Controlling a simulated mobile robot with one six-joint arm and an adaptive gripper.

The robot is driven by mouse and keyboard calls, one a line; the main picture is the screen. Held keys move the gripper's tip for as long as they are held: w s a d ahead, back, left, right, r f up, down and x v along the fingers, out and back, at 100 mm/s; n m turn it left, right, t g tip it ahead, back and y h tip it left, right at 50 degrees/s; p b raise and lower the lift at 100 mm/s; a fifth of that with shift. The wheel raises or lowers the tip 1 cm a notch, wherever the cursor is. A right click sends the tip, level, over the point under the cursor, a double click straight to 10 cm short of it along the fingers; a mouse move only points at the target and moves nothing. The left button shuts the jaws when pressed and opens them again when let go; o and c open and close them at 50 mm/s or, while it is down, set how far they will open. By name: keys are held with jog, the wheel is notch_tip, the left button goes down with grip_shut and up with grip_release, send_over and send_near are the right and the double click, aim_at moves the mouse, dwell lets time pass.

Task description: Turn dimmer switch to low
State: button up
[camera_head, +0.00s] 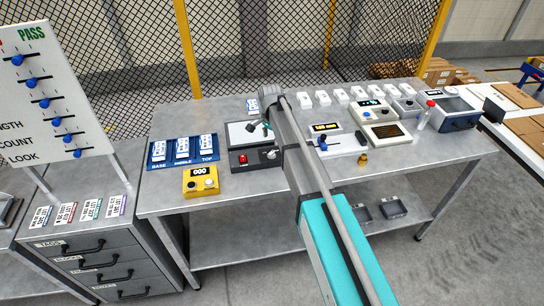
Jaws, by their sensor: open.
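No control in view is readably labelled as a dimmer. A dark box (243,160) with a pale top panel stands mid-bench. Its front has a red switch (243,159) and a pale round knob (271,154), whose setting is too small to read. To the right, a white panel has a blue-knobbed lever (322,143); I cannot tell which control is the dimmer. My arm reaches across the bench from the lower right. My gripper (260,127) shows small and dark above the box's top panel, partly hidden by my arm. It is open, with nothing visible in it.
A yellow box (201,182) with buttons and a blue tray (183,152) lie left of the dark box. A small brass item (363,159) and several devices stand to the right. A mesh fence (250,40) closes the back.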

aim_at(271, 152)
jog(key=shift+f+b, duration=3.5)
jog(key=shift+f, duration=0.3)
grip_shut()
